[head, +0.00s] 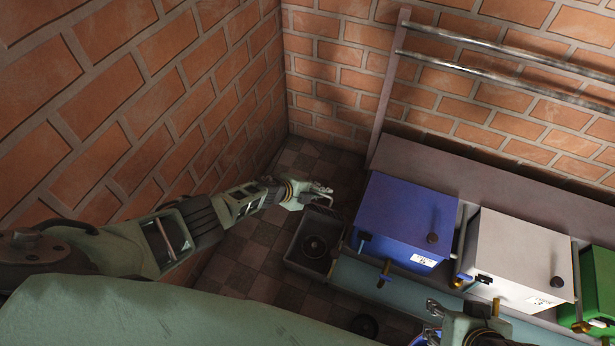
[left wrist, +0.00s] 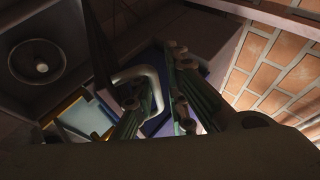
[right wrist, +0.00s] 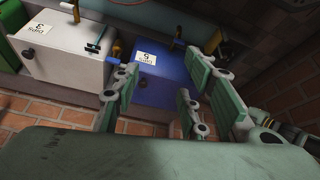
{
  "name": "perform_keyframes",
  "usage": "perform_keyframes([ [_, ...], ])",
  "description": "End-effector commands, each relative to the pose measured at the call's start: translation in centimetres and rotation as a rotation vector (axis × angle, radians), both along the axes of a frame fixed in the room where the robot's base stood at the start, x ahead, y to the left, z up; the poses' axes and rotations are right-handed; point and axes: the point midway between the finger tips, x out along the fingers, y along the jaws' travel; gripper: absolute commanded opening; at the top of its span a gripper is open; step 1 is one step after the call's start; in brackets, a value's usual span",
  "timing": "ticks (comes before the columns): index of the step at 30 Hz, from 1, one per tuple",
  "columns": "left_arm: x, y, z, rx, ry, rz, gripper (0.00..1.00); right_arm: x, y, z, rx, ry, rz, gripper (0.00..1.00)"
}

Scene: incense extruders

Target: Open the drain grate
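The drain is a square grey pit (head: 292,251) on the floor by the left wall, with a round dark drain (head: 314,246) inside it. The pit is uncovered. My left gripper (head: 322,191) is at its far edge. In the left wrist view a pale bent handle (left wrist: 143,73) loops around one finger of my left gripper (left wrist: 160,100); the fingers are apart. A dark thin panel (left wrist: 97,45) beside the handle looks like the grate, seen nearly edge-on and raised. My right gripper (right wrist: 170,90) is open and empty, in front of the boxes.
Blue (head: 405,215), white (head: 518,255) and green (head: 601,285) boxes stand in a row right of the pit, with handles on their fronts. Brick walls close off the left and back. A metal rail (head: 500,67) runs along the back wall. Tiled floor (head: 255,240) is bare left of the pit.

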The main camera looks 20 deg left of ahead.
Motion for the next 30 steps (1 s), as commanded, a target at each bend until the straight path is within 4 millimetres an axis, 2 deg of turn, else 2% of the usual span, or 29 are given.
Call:
perform_keyframes([
  [1,0.9,1.1,0.9,0.008,-0.015,0.021,0.14,-0.4,-0.1,0.2,-0.003,0.015,-0.001,0.4],
  [12,0.7,1.8,2.1,0.012,-0.013,0.023,0.14,-2.7,-0.8,0.3,-0.023,0.118,-0.009,0.4],
  [30,0.5,2.2,3.5,0.01,-0.014,0.02,0.14,-1.5,-0.5,-3.8,-0.024,0.137,-0.006,0.4],
])
